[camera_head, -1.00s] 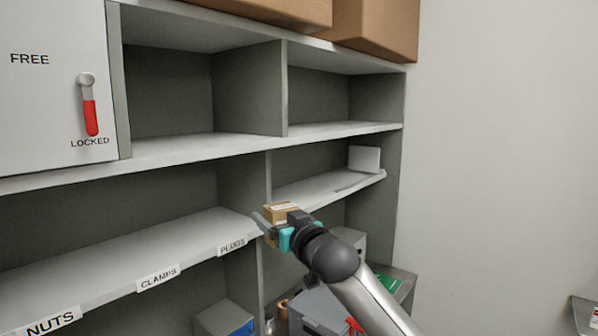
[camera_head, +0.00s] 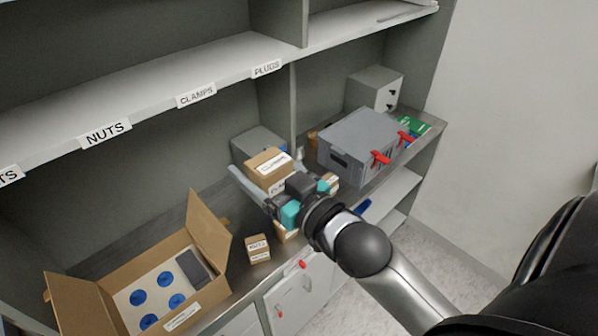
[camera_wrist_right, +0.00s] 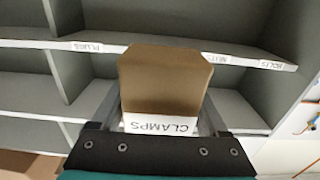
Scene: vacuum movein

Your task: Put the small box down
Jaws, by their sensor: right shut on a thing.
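The small brown box (camera_head: 267,168) with a white label is in my right gripper (camera_head: 261,182), above the grey counter (camera_head: 198,211) in the head view. The right wrist view shows it too (camera_wrist_right: 164,78), clasped between the two fingers, with "CLAMPS" upside down on its label. In the head view one finger runs along the box's near left side; the other is mostly hidden. More small boxes are partly hidden under and behind the gripper. Another small labelled box (camera_head: 257,249) stands on the counter's front part. My left gripper is not in view.
An open carton (camera_head: 207,240) with a blue-dotted insert stands on the left. A grey case (camera_head: 357,141) with red latches is at right, a grey box (camera_head: 258,143) behind the held box. The labelled shelf (camera_head: 225,72) overhangs the counter's back. Some counter is bare behind the carton.

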